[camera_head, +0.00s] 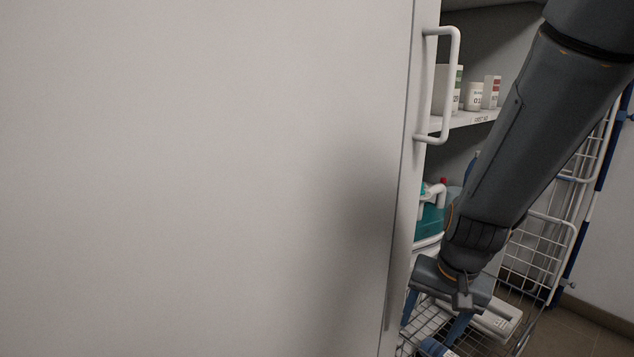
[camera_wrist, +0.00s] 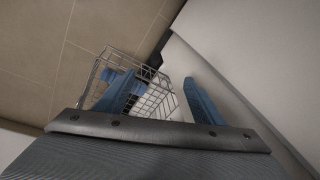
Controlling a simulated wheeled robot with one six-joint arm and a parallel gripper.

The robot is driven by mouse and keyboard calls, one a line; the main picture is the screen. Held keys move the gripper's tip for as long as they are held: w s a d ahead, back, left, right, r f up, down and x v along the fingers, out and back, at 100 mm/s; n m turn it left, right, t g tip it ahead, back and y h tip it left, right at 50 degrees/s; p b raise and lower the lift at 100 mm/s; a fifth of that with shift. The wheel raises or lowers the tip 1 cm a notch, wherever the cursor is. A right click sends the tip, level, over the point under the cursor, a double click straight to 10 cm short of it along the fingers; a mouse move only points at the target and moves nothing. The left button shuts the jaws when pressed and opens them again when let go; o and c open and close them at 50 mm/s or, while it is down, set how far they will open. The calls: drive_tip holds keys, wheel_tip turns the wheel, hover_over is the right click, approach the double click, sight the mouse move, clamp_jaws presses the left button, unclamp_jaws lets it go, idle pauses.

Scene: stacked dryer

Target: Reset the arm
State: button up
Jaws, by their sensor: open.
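My arm comes down from the upper right in the head view. My gripper (camera_head: 430,326) is at its lower end, close to the right edge of a large white door panel (camera_head: 200,180). Its blue fingers are spread with nothing between them, and they also show in the wrist view (camera_wrist: 155,85). I cannot tell whether the gripper touches the panel.
The panel, with a white bar handle (camera_head: 454,85), fills the left. Behind it a shelf (camera_head: 475,119) holds small containers; a teal bottle (camera_head: 430,221) is lower. A wire basket (camera_wrist: 160,100) lies beyond the fingers. Tiled floor (camera_wrist: 50,50) shows left in the wrist view.

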drive_tip(key=s+a+r+n+g+p, duration=0.1)
drive_tip(key=s+a+r+n, duration=0.35)
drive_tip(key=s+a, duration=0.3)
drive_tip(key=s+a+r+n+y+p, duration=0.1)
drive_tip(key=s+a+r+n, duration=0.4)
drive_tip(key=a, duration=0.3)
drive_tip(key=s+a+r+n+g+p, duration=0.1)
drive_tip(key=s+a+r+n, duration=0.2)
drive_tip(key=s+a+r, duration=0.35)
drive_tip(key=d+r+m+p, duration=0.2)
drive_tip(key=d+r+p, duration=0.4)
drive_tip(key=r+p, duration=0.3)
drive_tip(key=s+d+r+m+h+p, duration=0.1)
drive_tip(key=d+r+p, duration=0.5)
drive_tip(key=p, duration=1)
drive_tip(key=d+r+m+p, duration=0.4)
drive_tip(key=d+r+p, duration=0.3)
drive_tip(key=r+p, duration=0.5)
drive_tip(key=shift+s+h+p, duration=0.25)
drive_tip(key=shift+h+p, duration=0.15)
drive_tip(key=shift+p, duration=0.05)
